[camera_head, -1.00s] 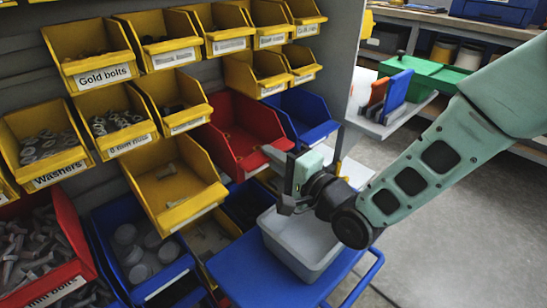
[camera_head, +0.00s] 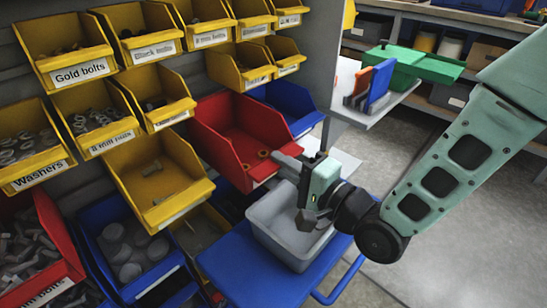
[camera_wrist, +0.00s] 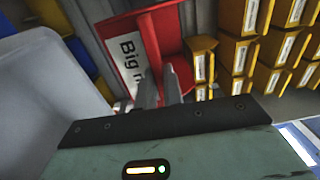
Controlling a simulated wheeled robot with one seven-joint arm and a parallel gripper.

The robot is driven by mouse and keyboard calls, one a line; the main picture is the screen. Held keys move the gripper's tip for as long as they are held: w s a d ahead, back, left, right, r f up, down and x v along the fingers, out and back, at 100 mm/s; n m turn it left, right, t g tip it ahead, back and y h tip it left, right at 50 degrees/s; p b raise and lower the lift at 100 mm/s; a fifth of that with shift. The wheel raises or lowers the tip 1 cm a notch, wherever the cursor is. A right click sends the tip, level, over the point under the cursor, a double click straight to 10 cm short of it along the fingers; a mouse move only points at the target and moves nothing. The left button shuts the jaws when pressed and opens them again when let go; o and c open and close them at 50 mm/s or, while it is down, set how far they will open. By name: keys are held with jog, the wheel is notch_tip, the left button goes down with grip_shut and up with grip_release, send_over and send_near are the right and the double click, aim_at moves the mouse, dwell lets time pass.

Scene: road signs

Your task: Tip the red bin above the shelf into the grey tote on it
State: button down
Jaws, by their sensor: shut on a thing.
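The red bin (camera_head: 228,148) is in the middle of the head view, its open top facing up and a few small orange-brown rings inside. In the wrist view the red bin (camera_wrist: 172,28) shows its front with a white label, "Big" readable. My gripper (camera_head: 290,165) is shut on the bin's front edge; in the wrist view its fingers (camera_wrist: 160,85) are close together there. The grey tote (camera_head: 264,232) stands on a blue shelf (camera_head: 235,268), below and to the right of the bin. Its visible inside looks empty. My gripper partly hides the tote.
Yellow bins (camera_head: 165,190) with bolts, nuts and washers fill the rack at the left and above. A blue bin (camera_head: 292,105) is behind the red one. A side tray (camera_head: 385,105) holds orange and blue plates at the right. Grey floor (camera_head: 440,240) is clear.

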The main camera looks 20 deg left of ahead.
jog(key=p+v, duration=1.3)
jog(key=v, duration=0.9)
jog(key=shift+s+d+r, duration=0.25)
jog(key=shift+d+r, duration=0.05)
dwell(0.4)
